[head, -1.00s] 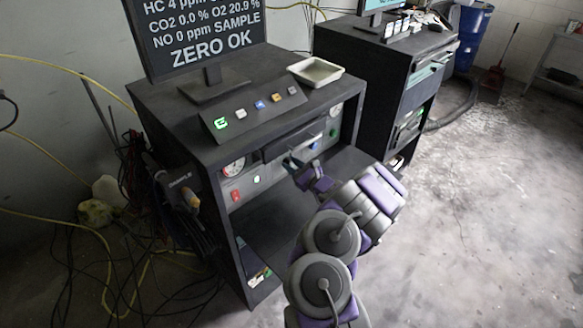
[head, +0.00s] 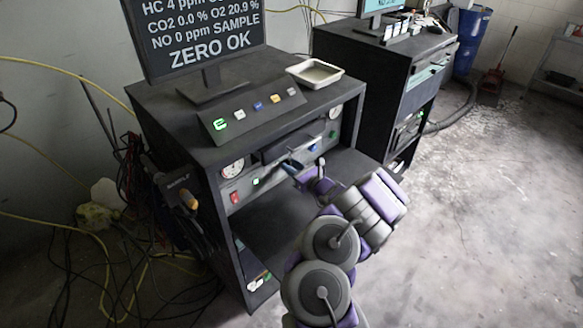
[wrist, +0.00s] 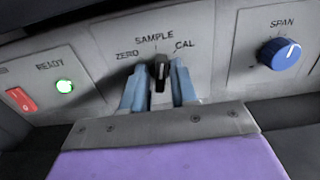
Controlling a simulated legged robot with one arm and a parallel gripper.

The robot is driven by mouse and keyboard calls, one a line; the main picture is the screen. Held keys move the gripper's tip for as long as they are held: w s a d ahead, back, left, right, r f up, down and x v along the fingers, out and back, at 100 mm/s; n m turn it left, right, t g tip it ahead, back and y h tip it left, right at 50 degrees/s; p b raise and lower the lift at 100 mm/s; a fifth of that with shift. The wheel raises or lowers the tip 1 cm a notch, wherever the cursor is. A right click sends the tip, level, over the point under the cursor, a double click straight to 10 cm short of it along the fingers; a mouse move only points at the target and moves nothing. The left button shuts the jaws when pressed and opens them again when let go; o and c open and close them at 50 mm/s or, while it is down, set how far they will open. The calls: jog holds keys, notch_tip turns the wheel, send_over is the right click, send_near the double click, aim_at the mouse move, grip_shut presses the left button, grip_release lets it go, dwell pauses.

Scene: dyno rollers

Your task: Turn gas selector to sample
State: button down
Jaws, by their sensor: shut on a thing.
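The gas selector (wrist: 161,68) is a small black knob on the grey panel, marked ZERO, SAMPLE and CAL. In the wrist view its light pointer mark stands upright, toward SAMPLE. My gripper (wrist: 156,80) has its two blue fingers on either side of the knob and is shut on it. In the head view my gripper (head: 293,167) reaches the front panel, and the knob is hard to make out there. The monitor (head: 200,36) reads SAMPLE and ZERO OK.
A blue SPAN knob (wrist: 279,54) is right of the selector. A lit green READY lamp (wrist: 64,87) and a red switch (wrist: 20,99) are on the left. A white tray (head: 315,73) sits on the cabinet top.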

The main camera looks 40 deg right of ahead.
jog(key=c, duration=1.2)
grip_release()
jog(key=shift+d+f, duration=0.1)
jog(key=shift+f, duration=0.05)
jog(key=shift+o, duration=0.2)
jog(key=shift+s+d, duration=0.1)
jog(key=shift+s, duration=0.45)
jog(key=s+p, duration=0.1)
jog(key=s, duration=0.4)
jog(key=s+d+p, duration=0.1)
jog(key=s+p, duration=0.1)
jog(key=s, duration=0.3)
jog(key=s+p, duration=0.1)
jog(key=s, duration=0.5)
jog(key=shift+d+p, duration=0.15)
jog(key=shift+p, duration=0.25)
